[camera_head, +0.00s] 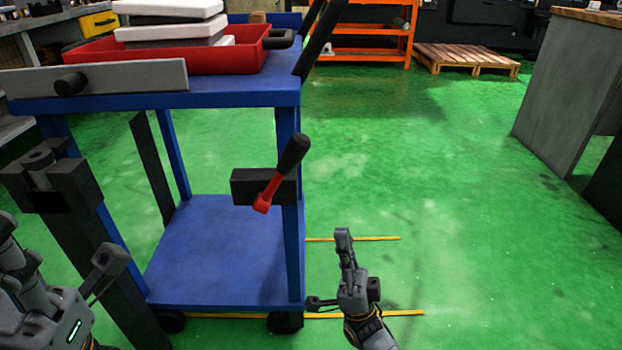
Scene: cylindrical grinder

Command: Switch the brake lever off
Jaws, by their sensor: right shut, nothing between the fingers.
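The brake lever (278,181) has a black knob and a red arm. It is mounted on a dark block (250,187) at the right front post of a blue cart (215,240). The lever tilts, with its knob up and to the right and its red end down and to the left. My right gripper (343,240) is below and to the right of the lever, apart from it, shut and empty, pointing up. My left gripper (60,262) is at the lower left edge, partly cut off, beside the cart; its finger state is unclear.
A red tray (100,56) with white and dark blocks stands on the cart's top. A grey bar (140,78) lies along the front edge. Green floor is open to the right. A wooden pallet (465,58) and orange shelf (345,29) stand behind, a grey cabinet (565,90) far right.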

